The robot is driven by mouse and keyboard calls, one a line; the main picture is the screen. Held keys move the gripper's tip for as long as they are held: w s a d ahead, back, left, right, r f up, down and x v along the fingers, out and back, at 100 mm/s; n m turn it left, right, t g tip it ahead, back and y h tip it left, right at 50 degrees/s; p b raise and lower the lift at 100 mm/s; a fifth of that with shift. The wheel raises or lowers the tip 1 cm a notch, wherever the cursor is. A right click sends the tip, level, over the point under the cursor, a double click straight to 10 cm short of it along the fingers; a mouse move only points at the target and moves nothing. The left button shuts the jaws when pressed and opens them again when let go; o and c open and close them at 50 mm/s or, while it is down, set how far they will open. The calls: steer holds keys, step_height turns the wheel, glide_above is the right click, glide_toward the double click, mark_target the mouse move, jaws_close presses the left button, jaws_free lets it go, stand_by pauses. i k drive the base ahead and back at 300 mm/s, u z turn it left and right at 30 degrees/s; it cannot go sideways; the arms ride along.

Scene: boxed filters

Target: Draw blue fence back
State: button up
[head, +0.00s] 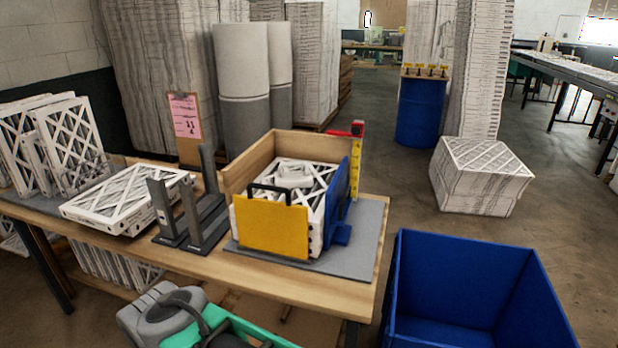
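The blue fence (340,192) is an upright panel on the right side of a wooden box (245,162) on the workbench. A blue foot (342,235) sticks out at its lower right. White-framed filters (318,178) with lattice faces are stacked in the box, close against or beside the fence; I cannot tell whether they touch it. A yellow panel (272,230) with a black handle stands at the box's front.
The box sits on a grey mat (367,235) on the wooden bench (290,288). A red and yellow upright (357,165) stands behind the fence. Dark upright stands (190,215) and a filter (125,200) are left. A blue bin (475,270) stands right of the bench.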

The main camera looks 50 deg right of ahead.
mark_target(338, 199)
steer(key=u, duration=0.35)
steer(key=i, duration=0.8)
steer(key=z, duration=2.35)
